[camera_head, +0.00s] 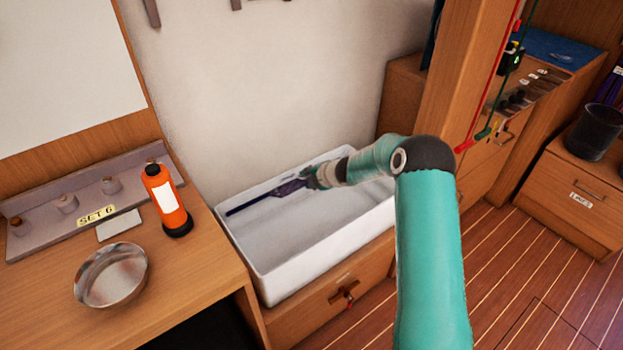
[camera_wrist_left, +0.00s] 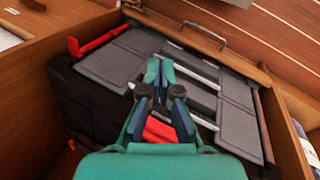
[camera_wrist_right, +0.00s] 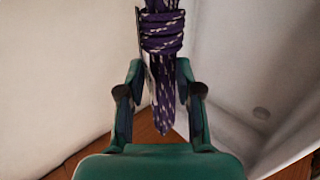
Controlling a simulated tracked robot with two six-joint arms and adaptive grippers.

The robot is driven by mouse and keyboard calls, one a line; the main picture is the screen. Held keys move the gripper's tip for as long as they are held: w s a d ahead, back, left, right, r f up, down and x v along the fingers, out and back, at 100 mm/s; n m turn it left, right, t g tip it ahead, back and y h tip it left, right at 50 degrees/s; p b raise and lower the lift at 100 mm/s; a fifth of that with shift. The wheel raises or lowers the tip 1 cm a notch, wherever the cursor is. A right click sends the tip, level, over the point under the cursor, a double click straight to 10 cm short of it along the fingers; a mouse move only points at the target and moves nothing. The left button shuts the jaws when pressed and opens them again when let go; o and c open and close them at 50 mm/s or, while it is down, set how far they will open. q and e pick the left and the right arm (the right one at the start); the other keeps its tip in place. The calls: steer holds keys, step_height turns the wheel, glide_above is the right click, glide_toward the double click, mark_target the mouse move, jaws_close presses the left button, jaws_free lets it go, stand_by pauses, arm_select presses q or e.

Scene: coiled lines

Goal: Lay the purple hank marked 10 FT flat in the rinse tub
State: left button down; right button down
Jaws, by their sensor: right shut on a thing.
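The purple hank (camera_head: 287,189) with pale flecks is in my right gripper (camera_head: 311,178), over the far part of the white rinse tub (camera_head: 262,271). In the right wrist view the hank (camera_wrist_right: 162,35) runs between the shut fingers (camera_wrist_right: 159,75), wrapped by a band of turns, its looped end toward the palm. A thin pale edge shows beside it, but no marking is readable. I cannot tell whether the hank touches the tub floor. My left gripper (camera_wrist_left: 159,72) shows only in its wrist view, fingertips together and empty, above an open drawer.
Left of the tub, a counter (camera_head: 190,290) carries an orange bottle (camera_head: 166,200), a metal bowl (camera_head: 112,275) and a rack marked SET 6 (camera_head: 60,205). Grey panels and red items lie in the drawer (camera_wrist_left: 110,65). A wooden post (camera_head: 455,80) stands right of the tub.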

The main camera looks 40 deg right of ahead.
step_height(320, 180, down, 16)
steer(key=b, duration=1.3)
steer(key=shift+r+b, duration=0.25)
steer(key=shift+b, duration=0.15)
